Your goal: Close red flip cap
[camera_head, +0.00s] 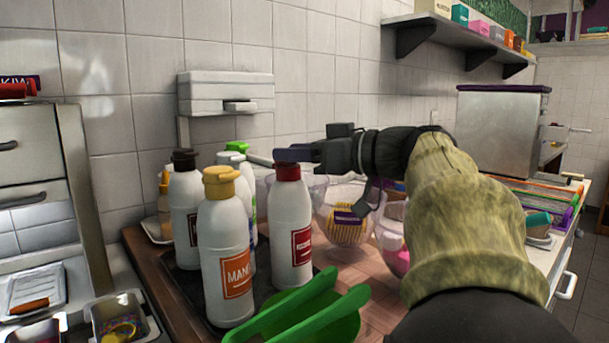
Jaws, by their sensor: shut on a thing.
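The white bottle (290,225) with a dark red label stands upright on a dark tray. Its red cap (288,173) is at the top. My gripper (294,155) reaches in from the right, level, with its dark fingers at the top of the red cap. The fingers are shut on the cap's upper part, which they cover. I cannot tell from here whether the flip lid lies fully flat.
A bottle with an orange cap (221,182) stands in front on the left. A dark-capped bottle (185,205) and a green-capped one (237,147) are behind. Green tongs (318,310) lie in front. Clear bowls (350,215) stand to the right, under my arm.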

